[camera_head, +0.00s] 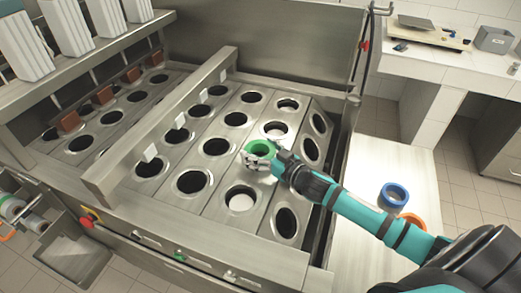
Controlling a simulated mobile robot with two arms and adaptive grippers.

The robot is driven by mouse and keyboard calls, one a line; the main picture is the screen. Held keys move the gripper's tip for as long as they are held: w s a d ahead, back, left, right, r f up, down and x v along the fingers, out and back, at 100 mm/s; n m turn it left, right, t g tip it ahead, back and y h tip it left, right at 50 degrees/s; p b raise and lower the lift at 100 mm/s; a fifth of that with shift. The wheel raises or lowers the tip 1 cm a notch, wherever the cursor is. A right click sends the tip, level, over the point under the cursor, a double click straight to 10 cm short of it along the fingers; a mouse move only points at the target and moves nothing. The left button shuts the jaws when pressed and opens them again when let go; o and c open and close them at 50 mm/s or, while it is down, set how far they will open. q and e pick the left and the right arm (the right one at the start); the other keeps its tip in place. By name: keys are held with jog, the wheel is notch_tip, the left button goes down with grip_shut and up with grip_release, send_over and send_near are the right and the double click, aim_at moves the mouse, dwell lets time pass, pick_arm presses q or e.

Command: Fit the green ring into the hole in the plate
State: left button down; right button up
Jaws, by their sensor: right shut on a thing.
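The green ring (259,147) is at the fingertips of my right gripper (262,160), over the metal plate (222,182) with rows of round holes. My right gripper is shut on the ring. The ring is at a spot between a hole with a pale inside (275,129) and a front hole with a white inside (240,199). The ring and gripper cover what is beneath, so I cannot tell whether the ring sits in a hole or above it. My left gripper is not in view.
A blue ring (393,196) and an orange ring (411,221) lie on the pale table (365,176) at the right. A raised metal bar (170,120) crosses the machine left of the ring. White containers (18,47) stand at the upper left.

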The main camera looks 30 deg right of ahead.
jog(key=o, duration=1)
